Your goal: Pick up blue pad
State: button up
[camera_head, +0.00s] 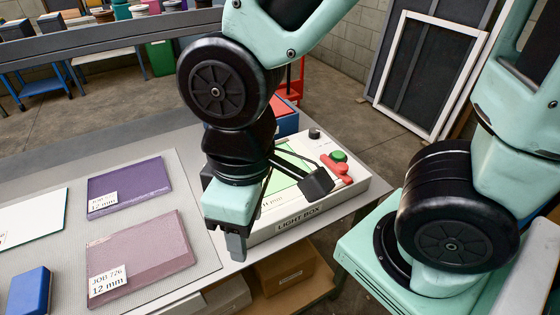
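A small blue pad (29,291) lies on the table at the lower left, partly cut off by the picture's edge. My gripper (236,246) hangs pointing down at the front left corner of the light box, well to the right of the blue pad. One grey finger shows at its lower end; the other is hidden or cannot be made out, so its opening is unclear. Nothing is visibly held.
A purple slab (129,186), a mauve slab (141,254) and a white panel (30,218) lie on the grey mat (206,262). The light box (335,203) stands right of it. Cardboard boxes (284,280) sit below the table.

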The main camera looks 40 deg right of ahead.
aim_at(30, 293)
jog(key=j+z, duration=0.4)
jog(key=j, duration=3.25)
jog(key=k, duration=0.05)
